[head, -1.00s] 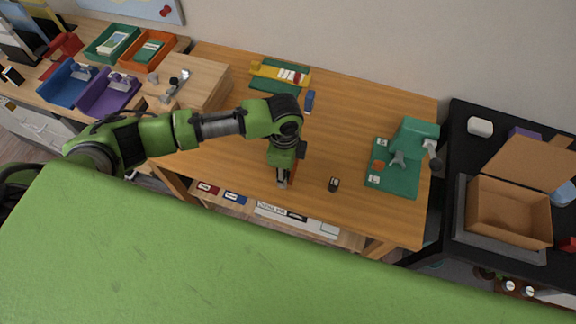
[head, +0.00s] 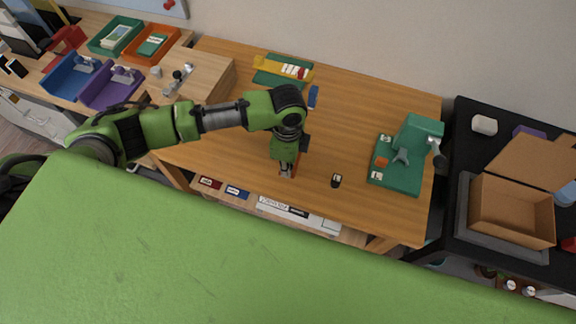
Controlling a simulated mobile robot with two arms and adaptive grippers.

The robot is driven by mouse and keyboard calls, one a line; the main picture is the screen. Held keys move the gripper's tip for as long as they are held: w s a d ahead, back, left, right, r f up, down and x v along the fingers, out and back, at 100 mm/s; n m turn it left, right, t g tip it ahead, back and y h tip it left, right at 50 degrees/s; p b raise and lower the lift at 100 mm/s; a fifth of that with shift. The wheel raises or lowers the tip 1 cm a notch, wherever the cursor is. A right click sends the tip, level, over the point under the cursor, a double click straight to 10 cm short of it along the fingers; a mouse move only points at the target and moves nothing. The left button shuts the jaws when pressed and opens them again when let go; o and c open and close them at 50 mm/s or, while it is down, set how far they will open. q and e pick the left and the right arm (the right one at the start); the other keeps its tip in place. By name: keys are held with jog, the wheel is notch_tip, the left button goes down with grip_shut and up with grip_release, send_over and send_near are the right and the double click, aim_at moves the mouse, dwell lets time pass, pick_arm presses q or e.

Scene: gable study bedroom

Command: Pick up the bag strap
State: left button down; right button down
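My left gripper (head: 286,172) points down at the front part of the wooden desk (head: 235,140), close to its front edge. Its fingers are small and partly hidden by my wrist, so I cannot tell whether they are open or shut. A small orange-brown piece shows right beside the fingertips; I cannot tell whether it is the bag strap or whether the fingers touch it. No strap can be made out clearly elsewhere. My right gripper is not in view.
A small black item (head: 336,181) lies right of my gripper. A green stand (head: 396,177) is at the desk's right, a blue item (head: 313,96) and a yellow-green tool (head: 282,71) at the back. An open cardboard box (head: 510,212) stands on the black table.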

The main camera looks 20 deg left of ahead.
pick_arm(q)
jog(key=shift+w+r+b, duration=0.1)
jog(key=shift+r+b, duration=0.2)
jog(key=shift+r, duration=0.5)
jog(key=s+r+b, duration=0.1)
jog(key=s+r, duration=0.9)
jog(key=s, duration=0.4)
jog(key=w+a+r+n, duration=0.2)
jog(key=r+n, duration=0.3)
jog(key=n, duration=0.3)
jog(key=w+a+r+n, duration=0.3)
jog(key=w+r+n, duration=0.1)
jog(key=n, duration=0.5)
jog(key=shift+w+a+r, duration=0.3)
jog(key=shift+w+r, duration=0.1)
jog(key=shift+r, duration=0.35)
